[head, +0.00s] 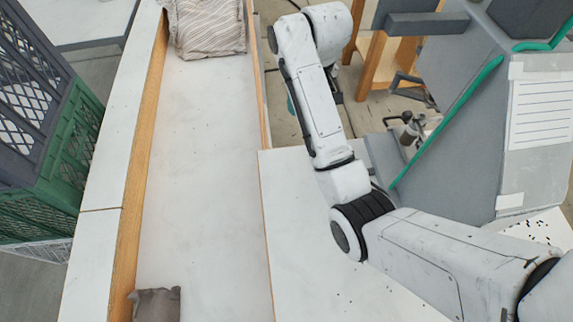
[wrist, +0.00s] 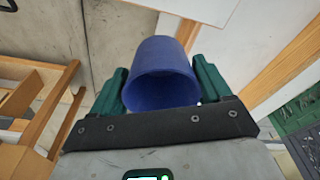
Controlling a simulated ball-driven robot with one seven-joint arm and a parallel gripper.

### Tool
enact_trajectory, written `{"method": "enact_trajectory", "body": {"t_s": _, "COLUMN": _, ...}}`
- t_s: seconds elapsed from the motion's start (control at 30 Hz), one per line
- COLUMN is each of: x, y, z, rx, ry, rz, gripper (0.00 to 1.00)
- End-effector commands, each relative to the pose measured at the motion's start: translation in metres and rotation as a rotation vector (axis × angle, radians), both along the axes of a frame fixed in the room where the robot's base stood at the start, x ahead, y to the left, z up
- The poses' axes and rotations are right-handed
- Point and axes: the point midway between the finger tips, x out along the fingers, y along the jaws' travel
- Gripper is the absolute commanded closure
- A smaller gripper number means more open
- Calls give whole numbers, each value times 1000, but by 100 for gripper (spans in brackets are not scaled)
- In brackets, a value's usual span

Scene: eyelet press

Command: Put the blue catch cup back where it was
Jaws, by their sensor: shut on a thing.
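The blue catch cup (wrist: 163,65) is between the green fingers of my gripper (wrist: 160,75) in the wrist view. The fingers press on its two sides, and its open mouth faces the wrist camera; the inside looks empty. In the head view my arm hides the cup, and only a sliver of a green finger (head: 291,104) shows beside the forearm. The gripper is beyond the white bench top, above the floor. The grey eyelet press (head: 470,130) with green trim stands at the right in the head view.
A white worktop (head: 325,260) lies below my arm, next to a long wood-edged trough (head: 205,170) holding a striped cloth (head: 207,28) and a grey bag (head: 157,304). Dark and green crates (head: 60,150) stand at left. A wooden stand (wrist: 35,95) is near the gripper.

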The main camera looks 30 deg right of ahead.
Motion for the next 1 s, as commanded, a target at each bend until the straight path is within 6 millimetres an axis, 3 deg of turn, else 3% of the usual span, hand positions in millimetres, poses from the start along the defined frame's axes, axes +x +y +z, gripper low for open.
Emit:
{"method": "enact_trajectory", "body": {"t_s": 0.17, "x": -7, "y": 9, "z": -5, "rx": 0, "ry": 1, "rz": 2, "gripper": 56}}
{"method": "enact_trajectory", "body": {"t_s": 0.53, "x": -60, "y": 70, "z": -43, "rx": -1, "ry": 2, "rz": 5, "gripper": 56}}
{"method": "enact_trajectory", "body": {"t_s": 0.6, "x": -67, "y": 78, "z": -60, "rx": -1, "ry": 2, "rz": 3, "gripper": 56}}
{"method": "enact_trajectory", "body": {"t_s": 0.7, "x": -76, "y": 88, "z": -69, "rx": -1, "ry": 5, "rz": 3, "gripper": 56}}
{"method": "enact_trajectory", "body": {"t_s": 1.0, "x": -88, "y": 103, "z": -93, "rx": 0, "ry": 2, "rz": 2, "gripper": 56}}
